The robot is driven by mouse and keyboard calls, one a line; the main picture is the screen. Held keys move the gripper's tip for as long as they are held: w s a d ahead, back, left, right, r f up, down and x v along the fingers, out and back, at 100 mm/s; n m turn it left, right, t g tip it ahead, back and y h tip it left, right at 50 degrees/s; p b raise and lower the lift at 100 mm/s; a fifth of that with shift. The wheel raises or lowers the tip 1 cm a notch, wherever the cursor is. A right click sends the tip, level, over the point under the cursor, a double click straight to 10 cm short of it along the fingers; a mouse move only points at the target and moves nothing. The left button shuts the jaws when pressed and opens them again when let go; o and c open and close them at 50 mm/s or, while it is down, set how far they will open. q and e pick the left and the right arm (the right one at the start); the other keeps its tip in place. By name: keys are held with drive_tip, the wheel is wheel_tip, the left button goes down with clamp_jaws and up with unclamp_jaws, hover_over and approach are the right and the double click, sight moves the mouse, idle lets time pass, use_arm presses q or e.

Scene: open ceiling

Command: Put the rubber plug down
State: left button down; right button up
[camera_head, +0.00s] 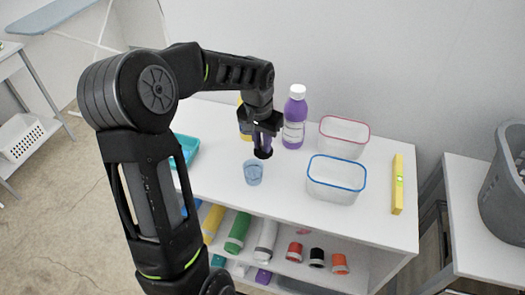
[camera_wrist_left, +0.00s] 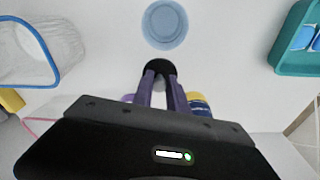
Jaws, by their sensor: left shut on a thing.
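The rubber plug (camera_head: 263,153) is a small black round piece at the tips of my left gripper (camera_head: 264,146). In the left wrist view the plug (camera_wrist_left: 158,67) shows as a dark disc between the purple fingers of the left gripper (camera_wrist_left: 160,80), which are shut on it. It is close to the white table top (camera_head: 225,165); I cannot tell whether it touches. A blue translucent cup (camera_head: 253,173) stands just in front of the plug, apart from it. My right gripper is not in view.
A purple bottle (camera_head: 295,118) stands right behind the gripper. A blue-rimmed box (camera_head: 335,181), a red-rimmed box (camera_head: 343,138) and a yellow level (camera_head: 397,184) are to the right. A teal tray (camera_head: 187,147) is at left. Bare table surrounds the cup.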

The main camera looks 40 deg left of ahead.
sight(262, 145)
use_arm(q)
wheel_tip(262, 145, down, 4)
drive_tip(key=shift+r, duration=0.15)
drive_tip(key=shift+f, duration=0.2)
drive_tip(key=c, duration=1.3)
unclamp_jaws()
drive_tip(key=shift+r, duration=0.1)
drive_tip(key=shift+r, duration=0.1)
drive_tip(key=shift+r, duration=0.2)
drive_tip(key=r, duration=0.4)
drive_tip(key=s+r, duration=0.1)
drive_tip(key=r, duration=0.6)
drive_tip(key=shift+s+d+r, duration=0.15)
drive_tip(key=shift+s+r, duration=0.1)
drive_tip(key=shift+r, duration=0.05)
